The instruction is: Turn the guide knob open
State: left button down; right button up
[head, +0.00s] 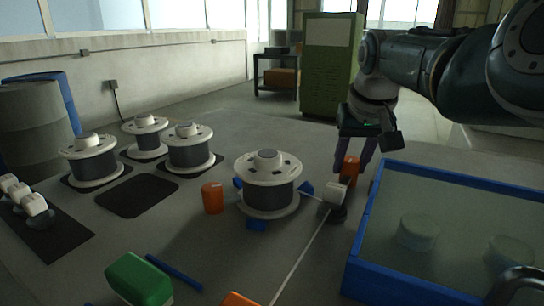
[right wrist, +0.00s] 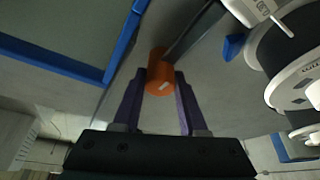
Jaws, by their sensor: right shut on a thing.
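The orange guide knob (head: 351,169) is a short cylinder beside the blue-rimmed tank, behind the small white guide block (head: 336,191). In the right wrist view the knob (right wrist: 160,77) bears a small pale mark, and a dark bar runs behind it to the upper right. My right gripper (head: 353,166) comes down from above with its purple fingers on both sides of the knob. It is shut on it, as the right wrist view also shows (right wrist: 160,82). My left gripper is not in view.
A large white-flanged spool (head: 269,198) stands left of the knob among blue blocks. The tank's blue rim (head: 440,175) is close on the right. An orange cylinder (head: 212,198), a green block (head: 138,279) and a blue rod (head: 174,271) are on the table. A pale wire runs past the guide.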

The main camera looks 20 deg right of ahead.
grip_shut()
dwell(0.8)
